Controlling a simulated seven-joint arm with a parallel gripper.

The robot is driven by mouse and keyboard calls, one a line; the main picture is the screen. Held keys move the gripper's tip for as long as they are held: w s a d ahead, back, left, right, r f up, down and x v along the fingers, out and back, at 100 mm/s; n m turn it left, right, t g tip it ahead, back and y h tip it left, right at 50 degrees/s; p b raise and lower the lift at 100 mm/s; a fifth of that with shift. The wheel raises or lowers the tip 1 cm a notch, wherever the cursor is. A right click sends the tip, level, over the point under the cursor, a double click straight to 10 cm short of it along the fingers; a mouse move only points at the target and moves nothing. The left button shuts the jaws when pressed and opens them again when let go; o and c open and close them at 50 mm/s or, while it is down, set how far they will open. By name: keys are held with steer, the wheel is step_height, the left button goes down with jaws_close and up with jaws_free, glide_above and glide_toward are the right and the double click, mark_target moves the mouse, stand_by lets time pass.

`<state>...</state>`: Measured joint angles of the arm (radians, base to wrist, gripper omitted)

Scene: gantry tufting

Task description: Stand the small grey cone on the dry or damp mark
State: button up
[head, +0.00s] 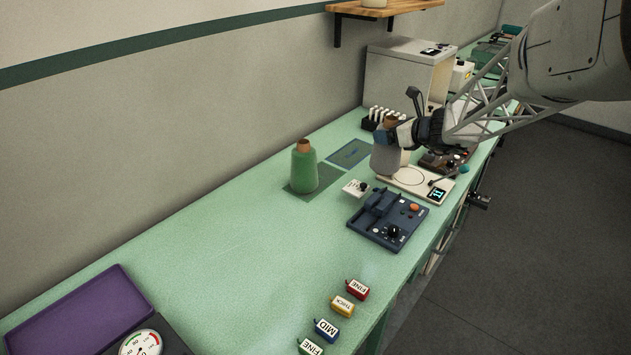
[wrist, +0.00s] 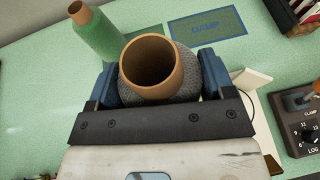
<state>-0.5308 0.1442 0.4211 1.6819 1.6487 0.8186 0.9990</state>
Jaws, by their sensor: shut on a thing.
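The small grey cone (head: 385,159) with a brown tube top is between the blue fingers of my gripper (head: 398,134). In the wrist view the grey cone (wrist: 187,87) fills the space between the fingers (wrist: 158,78), its open tube end facing the camera. It looks upright beside the white scale; I cannot tell whether its base touches anything. The blue mark (head: 349,153) lies bare to its left, and it reads DAMP in the wrist view (wrist: 207,27). A second, darker green mark (head: 297,191) lies under a larger green cone (head: 305,170); its label is hidden.
A white scale (head: 413,178) with a lit display is just right of the held cone. A dark blue device (head: 385,220) and a small white card (head: 355,188) stand nearer. A black rack (head: 374,122) stands beyond.

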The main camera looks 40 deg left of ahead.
steer(key=s+a+n+g, duration=0.1)
steer(key=a+n+g, duration=0.2)
steer(key=a, duration=0.7)
steer(key=s+a+r+n+g, duration=0.1)
steer(key=s+a+n+g, duration=0.1)
steer(key=a, duration=0.8)
steer(key=shift+s+r+n+g+h, duration=0.2)
steer(key=shift+n+g+h, duration=0.25)
steer(key=shift+g, duration=0.45)
steer(key=shift+w+f, duration=0.1)
steer(key=shift+f, duration=2.5)
steer(key=shift+f, duration=2.45)
steer(key=o, duration=1.4)
